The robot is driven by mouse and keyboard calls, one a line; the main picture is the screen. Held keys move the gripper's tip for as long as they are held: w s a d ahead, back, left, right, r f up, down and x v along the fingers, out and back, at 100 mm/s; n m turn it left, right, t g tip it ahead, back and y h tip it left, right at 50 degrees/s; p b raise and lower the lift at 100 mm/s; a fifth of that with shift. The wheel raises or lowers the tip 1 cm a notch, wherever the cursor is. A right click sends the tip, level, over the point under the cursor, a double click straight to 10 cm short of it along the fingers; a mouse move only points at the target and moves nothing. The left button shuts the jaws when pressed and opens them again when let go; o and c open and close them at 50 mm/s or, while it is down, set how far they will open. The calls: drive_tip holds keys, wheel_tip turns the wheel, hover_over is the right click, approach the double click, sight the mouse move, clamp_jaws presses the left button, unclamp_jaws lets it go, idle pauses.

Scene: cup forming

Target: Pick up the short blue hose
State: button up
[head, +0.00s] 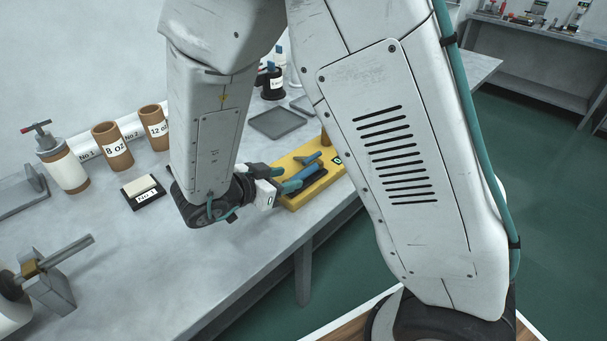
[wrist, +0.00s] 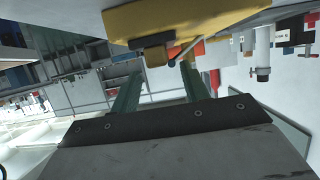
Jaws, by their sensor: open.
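A yellow tray (head: 330,181) lies on the grey bench, with blue pieces on it. A short light blue piece (head: 311,157), which may be the short blue hose, lies towards its back. A longer dark blue piece (head: 314,178) lies nearer the front. My gripper (head: 297,174) is at the tray's left side, its teal fingers reaching over it; they partly hide the pieces. In the wrist view, my gripper (wrist: 155,80) is open and empty, its fingers apart. The yellow tray (wrist: 190,20) shows at the top there, and no blue hose is clear between the fingers.
Brown cups labelled 8 oz (head: 112,146) and 12 oz (head: 154,128) stand at the back left. A small black-based block (head: 143,190) is left of my arm. A grey flat tray (head: 277,122) lies behind the yellow one. The bench's front edge runs close to the yellow tray.

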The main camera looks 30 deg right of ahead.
sight(298, 175)
drive_tip(key=x, duration=0.4)
drive_tip(key=shift+w+d, duration=0.1)
drive_tip(key=shift+d, duration=0.05)
clamp_jaws()
